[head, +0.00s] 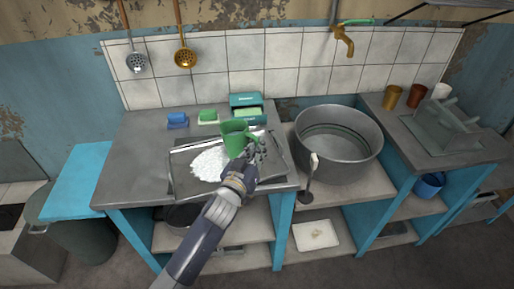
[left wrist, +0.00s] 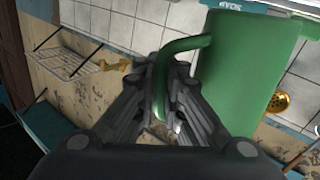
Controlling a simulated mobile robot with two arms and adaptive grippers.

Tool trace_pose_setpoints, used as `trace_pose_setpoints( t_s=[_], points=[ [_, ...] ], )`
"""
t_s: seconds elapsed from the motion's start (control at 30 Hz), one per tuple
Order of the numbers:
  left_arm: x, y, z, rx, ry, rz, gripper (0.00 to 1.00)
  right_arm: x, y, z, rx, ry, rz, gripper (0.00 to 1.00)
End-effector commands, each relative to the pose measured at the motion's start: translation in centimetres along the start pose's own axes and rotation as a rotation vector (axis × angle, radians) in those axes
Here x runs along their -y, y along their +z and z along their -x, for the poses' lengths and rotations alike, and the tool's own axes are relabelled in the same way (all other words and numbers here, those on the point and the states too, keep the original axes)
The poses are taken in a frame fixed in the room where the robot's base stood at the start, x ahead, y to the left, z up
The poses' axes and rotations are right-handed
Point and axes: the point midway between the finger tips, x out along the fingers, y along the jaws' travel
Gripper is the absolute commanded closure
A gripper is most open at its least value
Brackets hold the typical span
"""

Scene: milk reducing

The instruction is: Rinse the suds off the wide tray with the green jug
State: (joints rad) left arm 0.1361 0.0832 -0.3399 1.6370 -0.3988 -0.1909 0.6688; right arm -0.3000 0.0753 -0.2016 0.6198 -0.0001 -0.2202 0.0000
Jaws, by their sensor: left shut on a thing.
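The wide tray (head: 180,178) is a flat grey metal tray lying on the grey counter. White suds (head: 210,164) cover part of its left and middle area. My left gripper (head: 252,152) is shut on the handle of the green jug (head: 234,138), which is over the tray. In the left wrist view the gripper (left wrist: 172,110) closes around the green handle, and the jug's body (left wrist: 245,75) fills the right side. The jug looks tilted in that view. What is inside the jug is hidden. My right gripper does not show.
A big round metal basin (head: 338,155) stands right of the counter, below a brass tap (head: 343,42). Behind the tray are a blue sponge (head: 177,120), a green sponge (head: 208,116) and a teal soap box (head: 246,101). A ladle (head: 310,180) leans at the basin's front.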

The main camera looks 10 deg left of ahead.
Motion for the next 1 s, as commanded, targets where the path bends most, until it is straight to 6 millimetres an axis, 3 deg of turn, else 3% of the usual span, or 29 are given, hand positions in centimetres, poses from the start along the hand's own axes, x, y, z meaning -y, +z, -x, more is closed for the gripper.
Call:
trace_pose_setpoints(
  t_s=[0.5,1.0],
  points=[
    [-0.9,-2.8,0.0,-0.004,0.002,0.256,1.0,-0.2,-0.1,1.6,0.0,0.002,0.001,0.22],
    [-0.4,-5.1,0.0,-0.004,0.001,0.593,1.0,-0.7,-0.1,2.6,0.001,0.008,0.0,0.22]
  ],
)
